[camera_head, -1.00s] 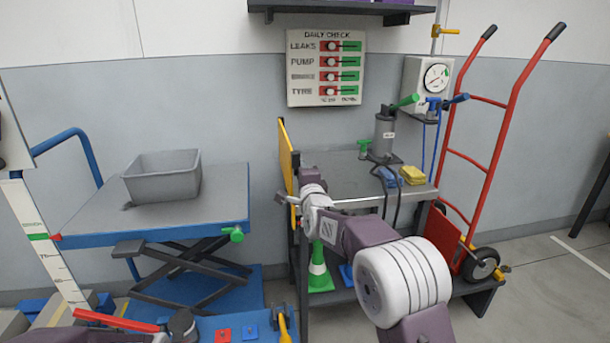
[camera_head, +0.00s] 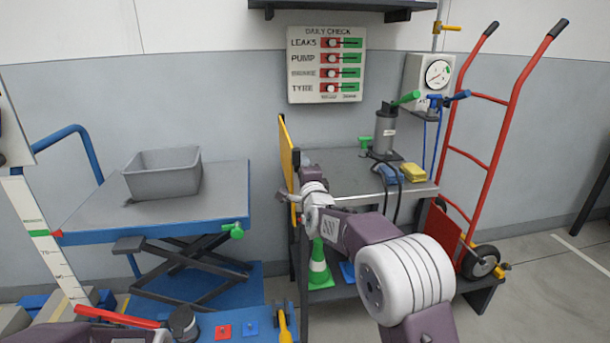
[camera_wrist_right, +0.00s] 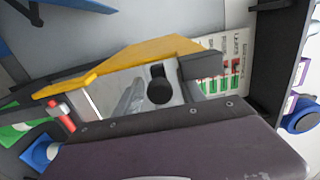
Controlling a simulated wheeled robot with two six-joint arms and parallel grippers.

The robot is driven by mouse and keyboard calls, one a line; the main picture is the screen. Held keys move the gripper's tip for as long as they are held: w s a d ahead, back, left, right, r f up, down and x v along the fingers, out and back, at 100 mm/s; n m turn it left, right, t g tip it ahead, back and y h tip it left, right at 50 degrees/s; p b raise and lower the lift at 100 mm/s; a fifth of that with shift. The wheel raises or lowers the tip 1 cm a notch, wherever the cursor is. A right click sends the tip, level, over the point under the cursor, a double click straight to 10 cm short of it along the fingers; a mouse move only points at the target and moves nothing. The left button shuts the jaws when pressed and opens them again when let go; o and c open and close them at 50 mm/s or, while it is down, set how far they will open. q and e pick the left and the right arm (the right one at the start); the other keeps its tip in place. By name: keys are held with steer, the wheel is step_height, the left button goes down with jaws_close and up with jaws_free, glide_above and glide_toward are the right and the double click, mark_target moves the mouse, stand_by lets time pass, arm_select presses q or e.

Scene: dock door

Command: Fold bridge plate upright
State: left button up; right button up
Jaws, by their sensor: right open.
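The yellow bridge plate (camera_head: 286,158) stands about upright, nearly edge-on, at the left end of the grey workbench (camera_head: 345,168). In the right wrist view the yellow plate (camera_wrist_right: 150,56) runs slantwise across the upper middle. My right gripper (camera_head: 302,182) is open beside the plate's right face, close to its lower part. Its fingertips are largely hidden by my wrist, and I cannot tell whether they touch the plate. My left gripper is out of view; only part of my left arm shows at the bottom left.
A blue lift table (camera_head: 75,222) with a grey bin (camera_head: 165,175) stands left of the bench. A hand pump (camera_head: 386,130) and yellow sponge (camera_head: 413,173) are on the bench. A red hand truck (camera_head: 500,130) stands at right. A green cone (camera_head: 319,268) is below.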

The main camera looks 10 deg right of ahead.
steer(key=s, duration=0.8)
steer(key=shift+s+d+p, duration=0.15)
steer(key=shift+s+p, duration=0.15)
